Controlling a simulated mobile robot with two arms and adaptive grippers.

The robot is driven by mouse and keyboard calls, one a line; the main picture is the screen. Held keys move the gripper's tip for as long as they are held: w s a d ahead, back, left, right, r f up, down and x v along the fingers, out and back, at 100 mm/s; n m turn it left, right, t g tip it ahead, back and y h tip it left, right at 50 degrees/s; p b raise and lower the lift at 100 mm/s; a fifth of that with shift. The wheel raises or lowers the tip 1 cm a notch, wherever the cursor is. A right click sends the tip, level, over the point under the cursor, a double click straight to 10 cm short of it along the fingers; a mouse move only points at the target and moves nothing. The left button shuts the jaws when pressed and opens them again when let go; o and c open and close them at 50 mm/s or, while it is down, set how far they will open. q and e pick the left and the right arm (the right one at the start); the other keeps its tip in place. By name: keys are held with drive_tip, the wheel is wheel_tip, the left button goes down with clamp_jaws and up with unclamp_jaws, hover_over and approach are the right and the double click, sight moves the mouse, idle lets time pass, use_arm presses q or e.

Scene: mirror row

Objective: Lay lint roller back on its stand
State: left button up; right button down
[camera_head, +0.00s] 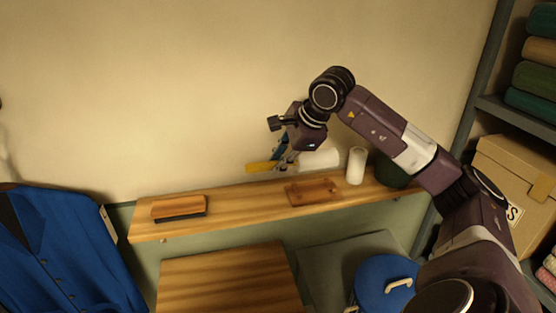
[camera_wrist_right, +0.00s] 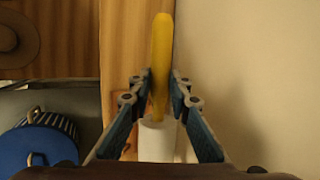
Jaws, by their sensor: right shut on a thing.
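The lint roller has a yellow handle (camera_head: 262,166) and a white roll (camera_head: 319,159). My right gripper (camera_head: 284,158) is shut on its handle and holds it roughly level near the wall. In the wrist view the yellow handle (camera_wrist_right: 161,62) passes between the fingertips (camera_wrist_right: 162,82), with the white roll (camera_wrist_right: 157,142) behind them. A small reddish-brown wooden stand (camera_head: 313,192) sits on the wall shelf, just below and right of the gripper in the head view. In the wrist view the stand is not clearly shown. My left gripper is out of view.
The wooden shelf (camera_head: 240,205) also bears a brush (camera_head: 179,207) at left, a white cylinder (camera_head: 356,165) close right of the stand, and a dark green object (camera_head: 390,172). A blue jacket (camera_head: 65,245) hangs left. A blue-lidded basket (camera_head: 385,280) stands below.

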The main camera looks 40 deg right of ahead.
wheel_tip(320, 180, down, 2)
drive_tip(key=shift+f+b, duration=0.25)
drive_tip(key=shift+b, duration=0.65)
wheel_tip(320, 180, down, 3)
drive_tip(key=shift+r+b, duration=0.15)
drive_tip(key=shift+b, duration=1)
drive_tip(key=shift+f+b, duration=0.95)
drive_tip(key=shift+f, duration=0.1)
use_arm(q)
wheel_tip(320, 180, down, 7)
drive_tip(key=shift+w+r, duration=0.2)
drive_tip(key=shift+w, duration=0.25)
use_arm(e)
drive_tip(key=c, duration=1.6)
unclamp_jaws()
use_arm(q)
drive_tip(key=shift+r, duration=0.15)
use_arm(e)
drive_tip(key=shift+v, duration=4.5)
